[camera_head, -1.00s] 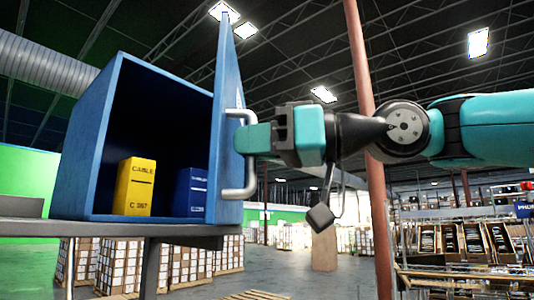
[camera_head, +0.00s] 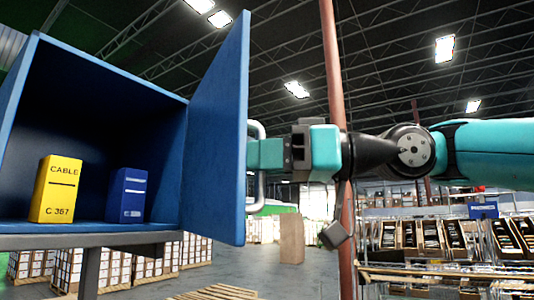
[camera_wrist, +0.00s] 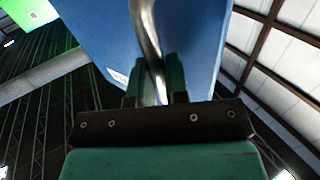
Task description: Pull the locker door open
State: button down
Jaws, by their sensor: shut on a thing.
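The blue locker (camera_head: 85,100) stands at the left of the head view with its front open. Its blue door (camera_head: 218,135) is hinged at the locker's right side and stands swung well out. A metal bar handle (camera_head: 257,190) is on the door's outer face; the door hides part of it. My gripper (camera_head: 258,154) is at the handle, its fingers shut on the bar. The wrist view shows the fingers (camera_wrist: 160,82) closed around the handle (camera_wrist: 147,35), with the blue door (camera_wrist: 195,50) behind.
Inside the locker stand a yellow box (camera_head: 56,190) marked CABLE and a blue box (camera_head: 127,195). The locker rests on a grey shelf (camera_head: 60,241). A reddish post (camera_head: 334,80) rises behind my arm. Stacked cartons and racks are farther back.

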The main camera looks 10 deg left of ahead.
jog(key=shift+w+r, duration=0.1)
jog(key=c, duration=1.1)
grip_release()
jog(key=shift+c, duration=0.2)
